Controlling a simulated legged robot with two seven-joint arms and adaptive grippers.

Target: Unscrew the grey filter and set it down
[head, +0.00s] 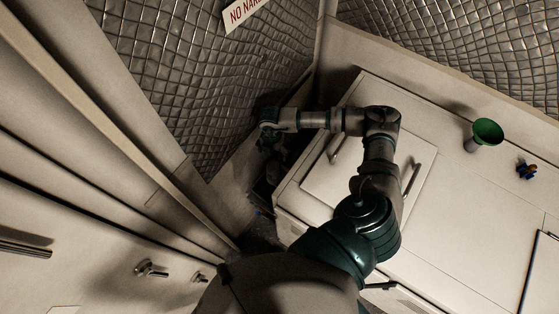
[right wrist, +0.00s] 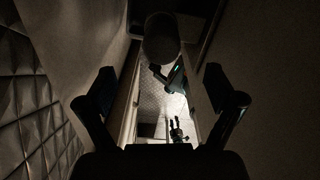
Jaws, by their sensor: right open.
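In the right wrist view a dark, rounded cylinder (right wrist: 162,38), which appears to be the grey filter, hangs at the top centre. It lies beyond and above my right gripper (right wrist: 160,85), between the lines of its two spread fingers, and they do not touch it. In the head view my right gripper (head: 268,137) is small and dark, low beside the quilted wall. The filter cannot be made out there. A small two-pronged shape (right wrist: 177,130), perhaps my left gripper, shows far off in the right wrist view; the head view does not show that gripper.
A quilted wall (head: 200,70) and a narrow dark gap (head: 268,185) flank my right arm. Walls close in on both sides in the wrist view.

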